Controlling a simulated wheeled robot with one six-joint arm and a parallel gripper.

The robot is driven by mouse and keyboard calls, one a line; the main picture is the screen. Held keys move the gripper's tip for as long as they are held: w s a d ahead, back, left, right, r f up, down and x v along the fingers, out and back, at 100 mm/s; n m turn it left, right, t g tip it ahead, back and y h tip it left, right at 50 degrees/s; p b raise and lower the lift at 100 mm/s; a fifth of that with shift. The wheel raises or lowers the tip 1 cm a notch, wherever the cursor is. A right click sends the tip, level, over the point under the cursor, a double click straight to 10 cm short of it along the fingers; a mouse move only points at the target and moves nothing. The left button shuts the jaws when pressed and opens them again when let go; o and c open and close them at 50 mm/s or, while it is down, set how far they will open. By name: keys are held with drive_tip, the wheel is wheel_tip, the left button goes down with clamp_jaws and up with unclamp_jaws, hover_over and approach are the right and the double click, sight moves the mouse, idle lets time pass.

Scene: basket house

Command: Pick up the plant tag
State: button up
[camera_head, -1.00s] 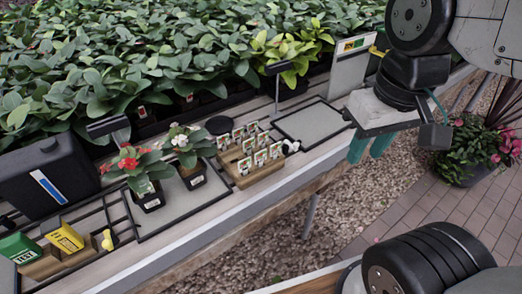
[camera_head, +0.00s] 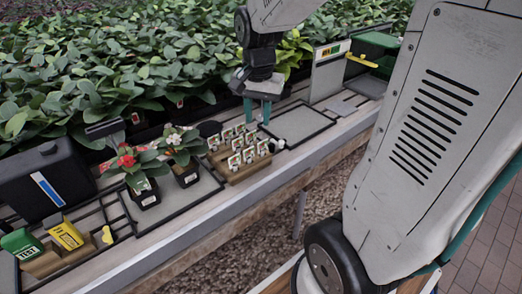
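Several small white plant tags (camera_head: 249,155) with pictures stand upright in rows in a wooden holder (camera_head: 236,178) on the bench. They are too small to read. My gripper (camera_head: 257,116) points down just behind and to the right of the holder, near its back row. Its two teal fingers are apart with a gap between them, and nothing shows in the gap. I cannot tell how far above the bench the fingertips are.
Two potted plants, one red-flowered (camera_head: 142,190) and one white-flowered (camera_head: 185,172), stand left of the holder. A black-framed tray (camera_head: 298,124) lies to its right. Dense leafy plants (camera_head: 130,75) line the back. A black jug (camera_head: 45,180) and seed packets (camera_head: 65,234) are at left.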

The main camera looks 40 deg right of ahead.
sight(263, 142)
drive_tip(key=w+d+f+m, duration=0.2)
drive_tip(key=w+d+f, duration=0.1)
drive_tip(key=f, duration=0.3)
drive_tip(key=w+d+f+m, duration=0.2)
drive_tip(key=w+f, duration=0.1)
drive_tip(key=f, duration=0.4)
drive_tip(key=w+d+f+m, duration=0.3)
drive_tip(key=f, duration=0.3)
drive_tip(key=shift+d+f+g, duration=0.3)
drive_tip(key=shift+d, duration=0.05)
clamp_jaws()
